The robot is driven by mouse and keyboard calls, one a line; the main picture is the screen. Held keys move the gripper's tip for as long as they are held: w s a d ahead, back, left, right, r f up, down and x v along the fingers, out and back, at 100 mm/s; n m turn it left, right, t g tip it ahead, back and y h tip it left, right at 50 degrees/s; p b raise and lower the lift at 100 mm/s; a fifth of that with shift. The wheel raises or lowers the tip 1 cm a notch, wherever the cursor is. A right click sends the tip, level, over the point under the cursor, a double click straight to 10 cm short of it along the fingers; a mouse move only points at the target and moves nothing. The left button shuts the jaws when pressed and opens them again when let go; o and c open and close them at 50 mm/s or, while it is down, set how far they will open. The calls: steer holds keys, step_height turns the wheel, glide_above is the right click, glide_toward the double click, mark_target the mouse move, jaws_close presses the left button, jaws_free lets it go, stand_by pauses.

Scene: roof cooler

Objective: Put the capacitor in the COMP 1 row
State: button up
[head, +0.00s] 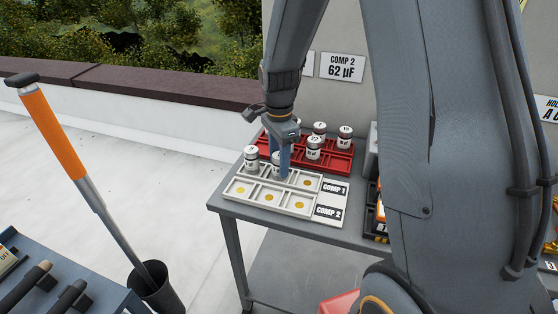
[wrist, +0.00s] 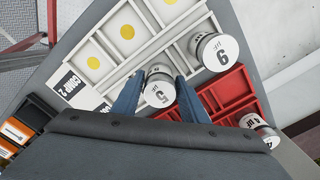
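The white tray (head: 232,190) has a COMP 1 row at the back and a COMP 2 row in front. My gripper (head: 280,165) points down over the middle of the COMP 1 row. Its two blue fingers (wrist: 160,82) are close on both sides of a white capacitor (wrist: 158,95) marked 5, and look shut on it. In the head view this capacitor (head: 277,159) is partly hidden by a finger. I cannot tell whether its base touches the tray. Another capacitor (head: 251,160) stands in the leftmost COMP 1 compartment; it also shows in the wrist view (wrist: 211,52).
The rightmost COMP 1 compartment (head: 306,183) and the COMP 2 compartments (head: 270,197) show bare yellow dots. A red tray (head: 337,164) behind holds several capacitors (head: 313,147). A COMP 2 62 µF sign (head: 342,67) hangs on the wall. Dark boxes (head: 374,217) stand right of the labels.

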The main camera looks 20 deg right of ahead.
steer(key=shift+o, duration=1.1)
step_height(320, 180, up, 11)
steer(key=shift+r+b, duration=0.2)
steer(key=shift+b, duration=0.55)
steer(key=shift+r, duration=0.3)
steer(key=shift+s, duration=0.15)
steer(key=s+f+n, duration=0.3)
steer(key=s+n, duration=0.2)
steer(key=s+f+n, duration=0.3)
steer(key=s+n, duration=0.3)
steer(key=s+f+n, duration=0.3)
steer(key=s+n, duration=0.2)
steer(key=s, duration=0.1)
steer(key=shift+f+t, duration=0.35)
steer(key=shift+t, duration=0.05)
